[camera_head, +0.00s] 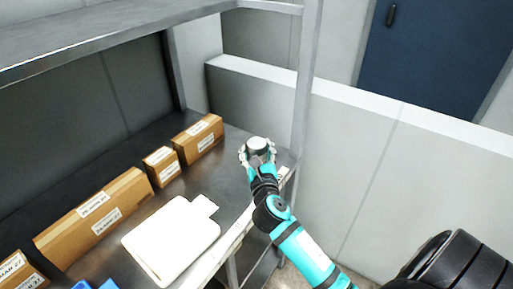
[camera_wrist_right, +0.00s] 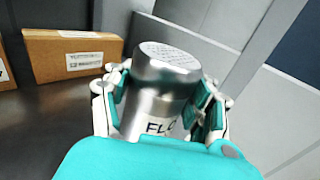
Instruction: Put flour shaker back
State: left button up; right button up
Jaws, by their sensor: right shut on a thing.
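The flour shaker (camera_wrist_right: 160,92) is a metal cylinder with a perforated top and a label partly reading "FLO" in the right wrist view. My right gripper (camera_wrist_right: 160,105) is shut on it, with a finger on each side. In the head view the shaker's pale top (camera_head: 257,144) shows between the fingers of my right gripper (camera_head: 258,154), at the right end of the dark shelf (camera_head: 236,178). I cannot tell whether the shaker's base touches the shelf. My left gripper is not in view.
Cardboard boxes (camera_head: 198,139) (camera_head: 161,166) (camera_head: 95,217) line the back of the shelf. A white board (camera_head: 172,238) lies in front of them. A metal post (camera_head: 305,85) rises near the gripper, and an upper shelf (camera_head: 100,38) hangs overhead. Some dark shelf is bare between boxes and board.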

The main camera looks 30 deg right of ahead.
jog(key=w+d+f, duration=0.2)
jog(key=w, duration=0.1)
jog(key=w+d+f+b, duration=0.1)
jog(key=w, duration=0.1)
jog(key=shift+f, duration=0.35)
jog(key=shift+w+f, duration=0.1)
jog(key=shift+f, duration=0.2)
jog(key=o, duration=1.1)
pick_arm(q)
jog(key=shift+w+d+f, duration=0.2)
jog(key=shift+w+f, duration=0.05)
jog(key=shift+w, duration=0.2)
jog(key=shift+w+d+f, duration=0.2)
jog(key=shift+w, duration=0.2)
pick_arm(e)
jog(key=shift+o, duration=1.3)
